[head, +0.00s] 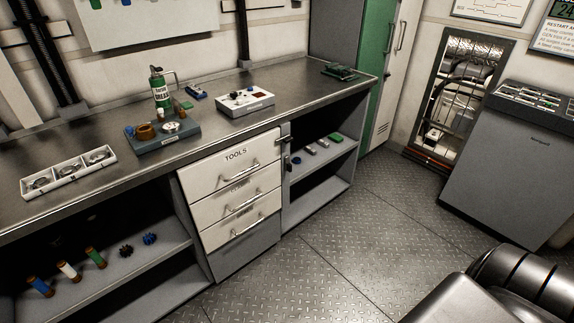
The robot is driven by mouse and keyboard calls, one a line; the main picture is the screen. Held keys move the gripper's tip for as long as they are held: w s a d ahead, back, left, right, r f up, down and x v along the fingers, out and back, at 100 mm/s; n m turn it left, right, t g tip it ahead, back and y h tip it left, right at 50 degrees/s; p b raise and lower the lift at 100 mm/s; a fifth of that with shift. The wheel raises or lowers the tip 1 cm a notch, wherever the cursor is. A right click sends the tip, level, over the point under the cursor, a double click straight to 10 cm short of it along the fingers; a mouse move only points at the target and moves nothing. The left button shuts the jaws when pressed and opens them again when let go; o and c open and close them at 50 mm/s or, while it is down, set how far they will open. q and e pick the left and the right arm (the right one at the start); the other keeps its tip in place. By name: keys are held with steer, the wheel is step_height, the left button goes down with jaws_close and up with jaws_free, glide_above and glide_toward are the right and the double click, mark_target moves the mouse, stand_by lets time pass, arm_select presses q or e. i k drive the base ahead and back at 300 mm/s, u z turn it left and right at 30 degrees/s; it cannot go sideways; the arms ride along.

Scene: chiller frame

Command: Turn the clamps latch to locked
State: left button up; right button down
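A drawer unit (236,210) with pale drawer fronts stands under the metal workbench. The top drawer (229,168) is labelled TOOLS and has a bar handle. The drawer below it (246,197) has a label too small to read surely; it may be the clamps drawer. Small dark latch-like fittings (286,138) sit at the right edge of the unit, with another one lower (288,163). I cannot tell which is the clamps latch or whether it is locked. Neither gripper is in view.
The bench top (95,185) carries a white divided tray (68,174), a blue-grey fixture (163,138), a green grease can (160,88) and a grey box (245,103). Open shelves flank the drawers. A grey console (515,160) stands right. The patterned floor (330,255) before the drawers is clear.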

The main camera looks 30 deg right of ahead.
mark_target(288, 165)
steer(key=z, duration=2.55)
steer(key=i, duration=3.05)
steer(key=u, duration=2.2)
